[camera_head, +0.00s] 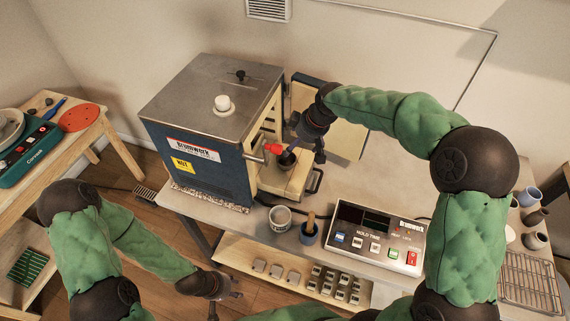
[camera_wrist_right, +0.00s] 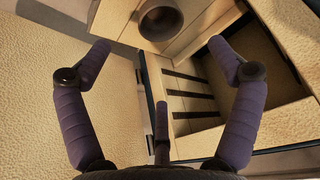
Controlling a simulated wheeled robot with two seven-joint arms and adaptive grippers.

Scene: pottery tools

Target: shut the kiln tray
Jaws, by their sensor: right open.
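The kiln (camera_head: 205,155) is a blue box with a grey metal top and an opening on its right side. Its cream kiln tray (camera_head: 282,184) sticks out of the opening, with a dark handle (camera_head: 314,181) at its outer end. A dark cup (camera_head: 287,160) stands on the tray; it also shows in the right wrist view (camera_wrist_right: 160,20). My right gripper (camera_head: 305,148) hangs just above the tray, close to the cup. In the right wrist view its fingers (camera_wrist_right: 160,62) are spread and empty. My left gripper (camera_head: 224,298) hangs low at the front, away from the kiln; its finger opening is unclear.
The kiln's open door (camera_head: 335,122) stands behind my right gripper. A white pot (camera_head: 280,218), a blue tool pot (camera_head: 309,232) and a control panel (camera_head: 376,238) stand in front of the tray on the table. A wire rack (camera_head: 530,283) lies at the right. Bare table lies right of the tray.

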